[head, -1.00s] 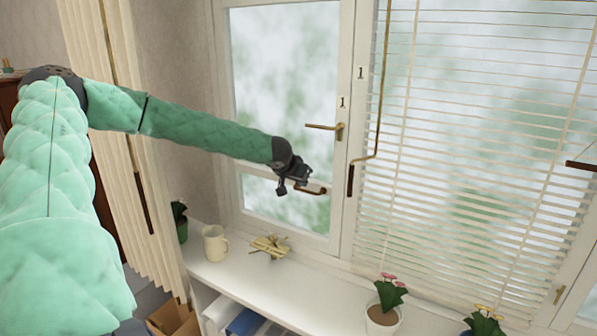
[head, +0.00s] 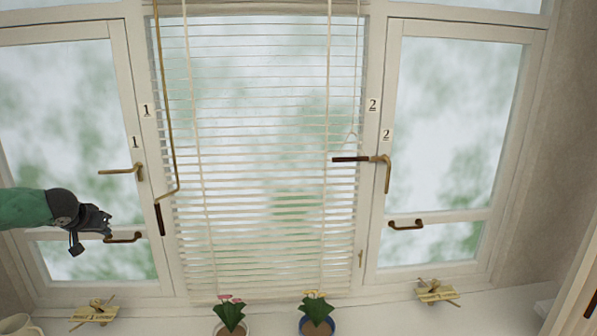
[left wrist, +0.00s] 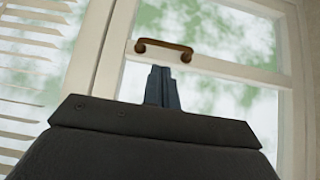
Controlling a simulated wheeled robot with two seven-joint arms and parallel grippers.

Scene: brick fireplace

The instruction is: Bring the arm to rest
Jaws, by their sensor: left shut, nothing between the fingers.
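My left gripper (head: 106,221) is at the left edge of the head view, on an arm in a green padded sleeve. It is dark, shut and empty. It is in front of the left window (head: 68,120), close to that window's bronze pull handle (head: 123,238); whether they touch I cannot tell. In the left wrist view the gripper's fingers (left wrist: 162,84) are together, with a bronze pull handle (left wrist: 163,48) just beyond their tips. My right gripper is in neither view.
White blinds (head: 260,140) cover the middle window. The right window (head: 450,130) has a brass latch (head: 386,172) and a pull handle (head: 405,225). Two potted flowers (head: 229,314) (head: 317,318) stand on the white sill below.

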